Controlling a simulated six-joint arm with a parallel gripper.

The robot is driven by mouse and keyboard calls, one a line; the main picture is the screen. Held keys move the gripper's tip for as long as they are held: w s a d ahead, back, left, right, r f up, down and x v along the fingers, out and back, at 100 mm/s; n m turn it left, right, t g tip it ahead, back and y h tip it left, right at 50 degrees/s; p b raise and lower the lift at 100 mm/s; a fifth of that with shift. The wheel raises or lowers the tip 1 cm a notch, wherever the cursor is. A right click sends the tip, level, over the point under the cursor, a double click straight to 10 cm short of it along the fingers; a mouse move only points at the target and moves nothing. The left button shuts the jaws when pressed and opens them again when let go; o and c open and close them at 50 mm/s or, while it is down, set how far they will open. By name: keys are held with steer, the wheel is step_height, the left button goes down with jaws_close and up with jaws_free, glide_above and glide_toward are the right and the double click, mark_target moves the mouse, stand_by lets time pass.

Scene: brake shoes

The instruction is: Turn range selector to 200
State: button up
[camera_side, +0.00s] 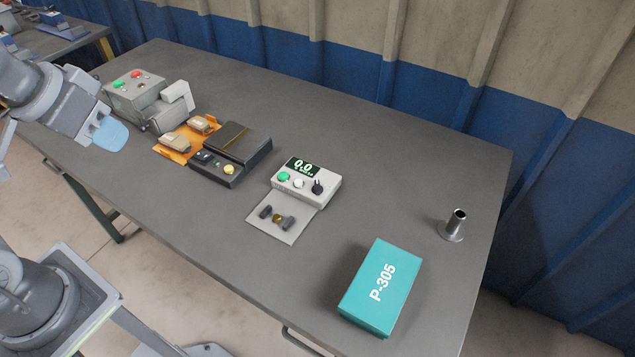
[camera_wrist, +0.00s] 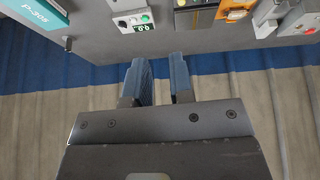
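The range selector looks to be the black knob (camera_side: 317,187) on the right of a light grey meter box (camera_side: 328,195). Its pointer setting is too small to read. The box has a lit display (camera_side: 301,167) showing 0.0, a green button (camera_side: 284,177) and a white button (camera_side: 299,184). The box also shows upside down at the top of the wrist view (camera_wrist: 131,22). My gripper (camera_side: 110,134) is at the far left of the side view, raised and well away from the box. In the wrist view its two blue fingers (camera_wrist: 162,80) stand apart with nothing between them.
A plate with small dark posts (camera_side: 283,226) lies before the meter. A teal P-305 box (camera_side: 381,290) and metal tube (camera_side: 454,225) stand right. A black device (camera_side: 231,155), orange tray (camera_side: 187,140) and grey button box (camera_side: 134,92) stand left. The table centre-right is clear.

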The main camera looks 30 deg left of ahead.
steer(key=shift+o, duration=1.4)
steer(key=w+d+r+n+g, duration=0.1)
steer(key=w+d, duration=0.1)
steer(key=w, duration=0.6)
steer(key=shift+d+r+n, duration=0.25)
steer(key=shift+r+n, duration=0.05)
steer(key=shift+r, duration=0.1)
steer(key=n+g, duration=0.4)
steer(key=n, duration=0.1)
glide_above(317, 185)
step_height(317, 185, down, 16)
step_height(317, 185, down, 13)
steer(key=shift+f, duration=0.1)
jaws_close()
